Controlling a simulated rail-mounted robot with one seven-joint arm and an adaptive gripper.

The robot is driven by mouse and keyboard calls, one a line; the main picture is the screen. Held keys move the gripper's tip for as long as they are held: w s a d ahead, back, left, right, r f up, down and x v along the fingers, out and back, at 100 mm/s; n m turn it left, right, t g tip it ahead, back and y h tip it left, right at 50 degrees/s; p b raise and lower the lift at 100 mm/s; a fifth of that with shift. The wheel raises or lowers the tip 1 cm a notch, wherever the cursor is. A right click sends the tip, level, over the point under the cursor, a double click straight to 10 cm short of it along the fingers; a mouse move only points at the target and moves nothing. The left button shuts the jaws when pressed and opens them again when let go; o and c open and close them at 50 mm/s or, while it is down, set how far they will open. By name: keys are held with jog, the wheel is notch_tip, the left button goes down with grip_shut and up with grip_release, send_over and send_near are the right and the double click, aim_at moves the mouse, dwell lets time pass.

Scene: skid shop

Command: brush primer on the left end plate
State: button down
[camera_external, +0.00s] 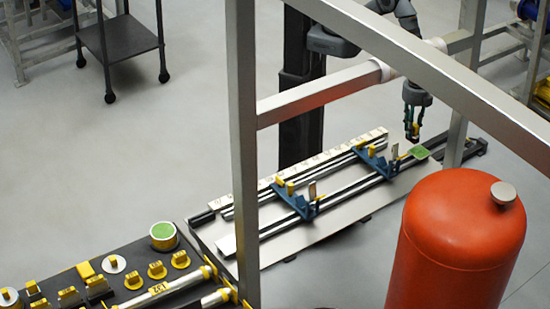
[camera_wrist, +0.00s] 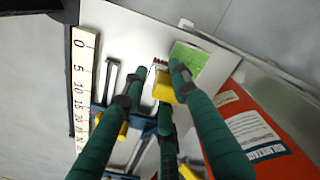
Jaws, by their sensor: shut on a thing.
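My gripper (camera_external: 412,128) has green fingers and is shut on a brush (camera_wrist: 164,90) with a yellow handle part. The brush also shows in the external view as a small yellow piece between the fingers (camera_external: 413,129). In the wrist view dark bristles seem to show just beyond it, partly hidden by my fingers. A flat plate with a green face (camera_external: 419,152) lies at the far right end of the metal rails, just below my gripper. In the wrist view the green plate (camera_wrist: 192,58) is partly covered by one finger. I cannot tell whether the bristles touch it.
Blue fixtures (camera_external: 296,200) with yellow clamps hold the long rails beside a numbered scale (camera_wrist: 82,75). A pot with green contents (camera_external: 163,237) stands on the dark parts bench. A large red tank (camera_external: 455,245) and grey frame posts (camera_external: 242,150) stand near the work.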

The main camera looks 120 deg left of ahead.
jog(key=shift+w+r+p, duration=0.1)
jog(key=shift+r+p, duration=1.4)
jog(key=shift+r, duration=0.95)
